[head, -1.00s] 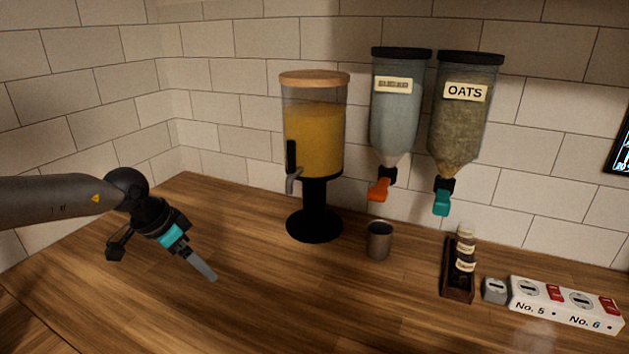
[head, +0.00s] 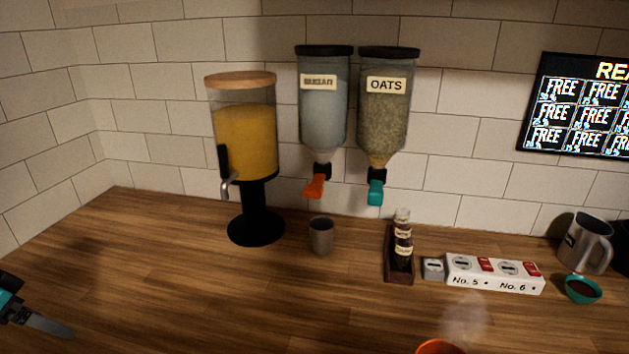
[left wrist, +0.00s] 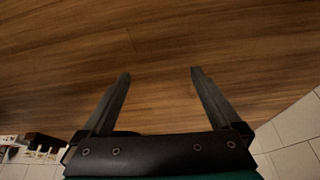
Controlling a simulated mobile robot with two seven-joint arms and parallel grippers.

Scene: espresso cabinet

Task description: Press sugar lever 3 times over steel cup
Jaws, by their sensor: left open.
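The steel cup (head: 321,236) stands upright on the wooden counter, below and close to the left wall dispenser. That dispenser (head: 323,115) holds pale contents behind a label too blurred to read, and has an orange lever (head: 315,186) at its bottom. The dispenser to its right (head: 385,120) is labelled OATS and has a teal lever (head: 375,193). My left gripper (head: 68,333) is at the lower left edge of the head view, far from the cup and levers. In the left wrist view its two fingers (left wrist: 160,75) are apart with nothing between them. My right gripper is not seen.
A juice dispenser (head: 247,130) on a black stand is left of the cup. A bottle in a wooden holder (head: 400,266), a white switch box (head: 495,274), a metal pitcher (head: 585,245) and a teal bowl (head: 583,289) are to the right.

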